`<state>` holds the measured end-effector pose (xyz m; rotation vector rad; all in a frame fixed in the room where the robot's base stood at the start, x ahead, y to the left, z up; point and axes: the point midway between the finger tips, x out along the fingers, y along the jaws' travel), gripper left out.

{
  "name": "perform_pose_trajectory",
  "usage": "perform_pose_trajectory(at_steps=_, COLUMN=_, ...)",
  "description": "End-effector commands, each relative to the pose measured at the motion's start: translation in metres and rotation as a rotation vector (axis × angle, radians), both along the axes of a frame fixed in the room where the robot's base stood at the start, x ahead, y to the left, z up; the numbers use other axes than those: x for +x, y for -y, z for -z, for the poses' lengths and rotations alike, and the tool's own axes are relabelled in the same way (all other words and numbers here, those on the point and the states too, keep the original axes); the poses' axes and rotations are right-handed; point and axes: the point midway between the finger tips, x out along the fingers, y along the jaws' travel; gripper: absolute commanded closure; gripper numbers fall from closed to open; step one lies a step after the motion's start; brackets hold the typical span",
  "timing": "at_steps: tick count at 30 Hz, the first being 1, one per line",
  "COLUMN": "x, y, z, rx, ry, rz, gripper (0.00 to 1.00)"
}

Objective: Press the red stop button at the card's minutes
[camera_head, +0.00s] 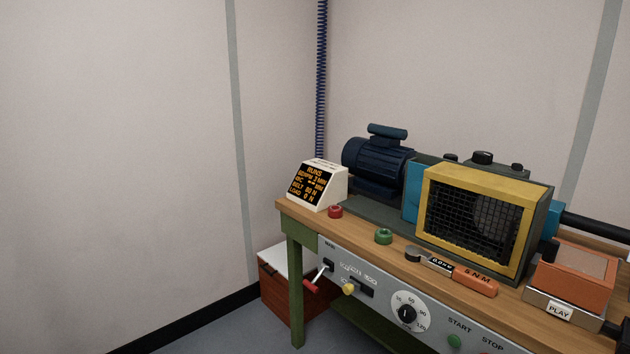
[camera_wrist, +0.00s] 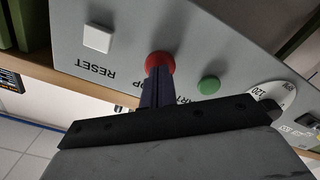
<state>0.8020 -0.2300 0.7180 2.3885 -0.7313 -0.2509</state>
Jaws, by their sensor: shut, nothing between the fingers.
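The round red stop button (camera_wrist: 160,60) is on the grey panel in the wrist view, beside a partly covered label. My gripper (camera_wrist: 158,78) is shut and empty. Its fingertips overlap the near edge of the red button; I cannot tell whether they touch it. In the head view the STOP label (camera_head: 492,344) shows at the bottom edge, but neither the red button nor my gripper is in view. A cream sloped display (camera_head: 316,186) reads RUNS with orange lines, among them what looks like 3 MIN.
A green start button (camera_wrist: 208,84) and a white RESET button (camera_wrist: 97,38) flank the red one. A dial (camera_head: 407,313) sits on the front panel. On the bench stand a blue motor (camera_head: 378,165), a yellow-framed mesh guard (camera_head: 430,215) and an orange box (camera_head: 573,275).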

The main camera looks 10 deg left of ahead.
Motion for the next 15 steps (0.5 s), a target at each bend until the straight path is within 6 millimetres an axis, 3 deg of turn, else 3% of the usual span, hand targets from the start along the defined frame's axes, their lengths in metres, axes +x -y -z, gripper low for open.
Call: perform_pose_trajectory(at_steps=15, x=0.0038, y=0.0026, z=0.0002, rx=0.0, ry=0.001, rz=0.001, gripper=1.0)
